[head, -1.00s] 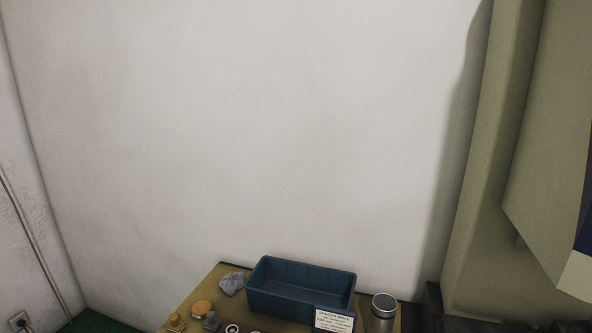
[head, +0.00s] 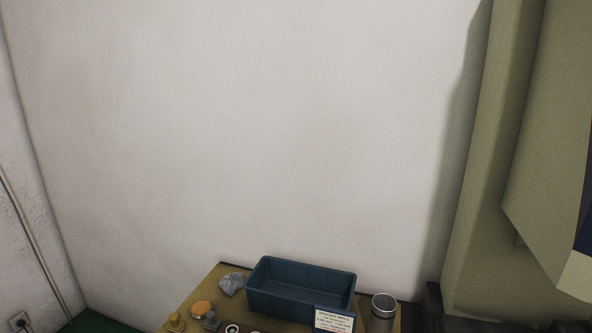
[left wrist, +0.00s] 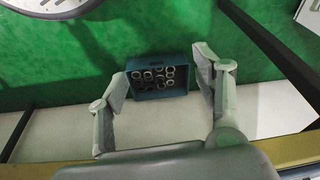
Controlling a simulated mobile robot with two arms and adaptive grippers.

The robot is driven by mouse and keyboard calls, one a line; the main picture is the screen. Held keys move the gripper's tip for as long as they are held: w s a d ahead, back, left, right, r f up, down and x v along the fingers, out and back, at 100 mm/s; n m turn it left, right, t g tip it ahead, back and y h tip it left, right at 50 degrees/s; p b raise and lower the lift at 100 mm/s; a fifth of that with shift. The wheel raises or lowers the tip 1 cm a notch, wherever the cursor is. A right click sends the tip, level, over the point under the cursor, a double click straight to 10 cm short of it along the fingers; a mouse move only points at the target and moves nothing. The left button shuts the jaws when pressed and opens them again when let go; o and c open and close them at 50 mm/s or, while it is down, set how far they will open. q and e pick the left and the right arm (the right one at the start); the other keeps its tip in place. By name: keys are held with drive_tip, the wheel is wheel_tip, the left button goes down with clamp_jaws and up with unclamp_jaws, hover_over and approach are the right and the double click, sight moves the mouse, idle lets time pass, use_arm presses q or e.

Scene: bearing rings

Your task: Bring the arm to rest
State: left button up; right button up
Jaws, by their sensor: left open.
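My left gripper (left wrist: 161,72) shows in the left wrist view with its two fingers spread wide and nothing between the pads. Beyond the fingers, farther off, a dark blue box (left wrist: 166,96) holds several pale rings. The box appears against a green surface and a pale strip; how it is supported is unclear. Neither gripper nor arm shows in the head view.
A bare pale wall (head: 240,130) stands behind.

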use_arm(q)
drive_tip(key=s+a+f, duration=0.1)
drive_tip(key=s+f, duration=0.8)
drive_tip(key=f, duration=0.2)
drive_tip(key=s+a+f+g, duration=0.1)
drive_tip(key=s+a+f, duration=0.1)
drive_tip(key=s+f, duration=0.8)
wheel_tip(320, 180, down, 2)
drive_tip(key=shift+a+f+g, duration=0.15)
drive_tip(key=shift+f+g, duration=0.05)
drive_tip(key=shift+g, duration=0.1)
